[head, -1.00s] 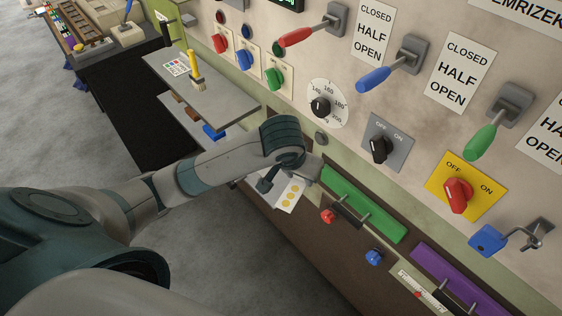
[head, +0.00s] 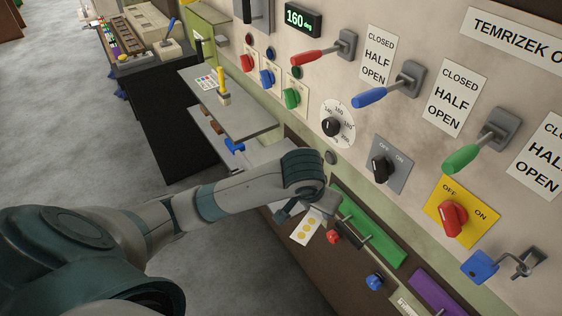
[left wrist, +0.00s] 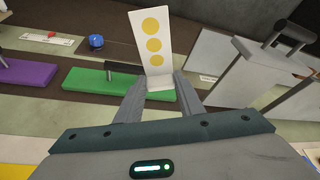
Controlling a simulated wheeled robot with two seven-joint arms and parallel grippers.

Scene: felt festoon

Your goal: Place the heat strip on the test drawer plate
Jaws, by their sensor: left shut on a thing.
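The heat strip is a white card with several yellow dots (head: 306,228), and it also shows in the left wrist view (left wrist: 153,48). My left gripper (left wrist: 157,88) is shut on its lower end, and the card stands out beyond the fingertips, tilted. In the head view the fingers are largely hidden under my wrist. The strip is in the air beside the green drawer front (head: 368,226). A pale grey open drawer-like box (left wrist: 222,70) with a black handle stands right of the strip in the left wrist view. I cannot tell whether it holds the test plate. My right gripper is out of view.
A red knob (head: 333,237) and a blue knob (head: 374,282) stick out near the strip. A purple drawer front (head: 436,292) lies further right. A grey shelf (head: 245,116) holds a yellow-handled brush. Wall levers and switches rise above. Open floor lies at the left.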

